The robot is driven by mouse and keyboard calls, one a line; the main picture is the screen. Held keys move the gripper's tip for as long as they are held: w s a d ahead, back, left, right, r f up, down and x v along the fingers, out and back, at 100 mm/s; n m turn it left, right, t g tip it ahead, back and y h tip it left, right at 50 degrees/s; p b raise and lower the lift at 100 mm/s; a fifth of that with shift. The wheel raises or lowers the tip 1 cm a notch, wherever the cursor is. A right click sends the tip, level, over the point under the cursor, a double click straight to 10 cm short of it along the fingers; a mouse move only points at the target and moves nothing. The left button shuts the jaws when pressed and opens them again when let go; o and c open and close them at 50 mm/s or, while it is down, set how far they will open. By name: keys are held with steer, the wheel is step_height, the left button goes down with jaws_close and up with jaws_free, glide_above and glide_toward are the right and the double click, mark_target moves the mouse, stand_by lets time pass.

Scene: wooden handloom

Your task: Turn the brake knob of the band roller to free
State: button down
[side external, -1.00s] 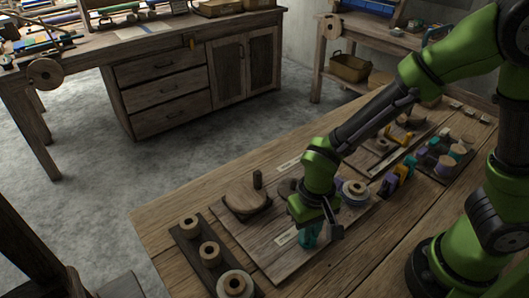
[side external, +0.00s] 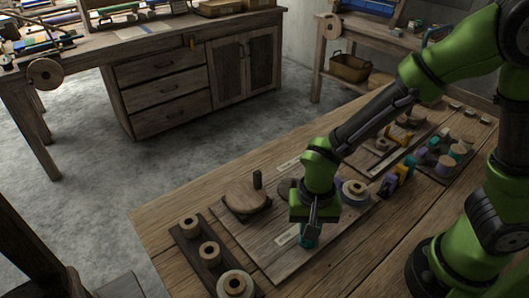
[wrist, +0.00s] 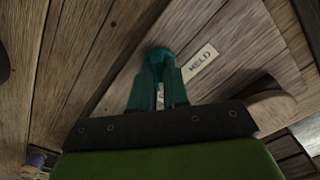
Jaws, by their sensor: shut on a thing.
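My gripper (side external: 307,236) points down over the front part of a wooden board (side external: 262,248), its teal fingers close to the board surface. In the wrist view the teal fingers (wrist: 160,62) come together at their tips. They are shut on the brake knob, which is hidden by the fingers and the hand. A pale label (wrist: 200,63), which seems to read HELD, lies just beside the fingertips; it also shows in the side view (side external: 286,237). I cannot make out which way the knob points.
A round wooden disc (side external: 246,196) with an upright peg stands on the same board, left of my gripper. A dark strip with several wooden rollers (side external: 210,253) lies at the front left. A pale spool (side external: 354,190) and coloured pieces (side external: 398,180) stand to the right.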

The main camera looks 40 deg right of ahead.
steer(key=c, duration=1.1)
jaws_free()
step_height(320, 180, up, 17)
steer(key=shift+f, duration=0.1)
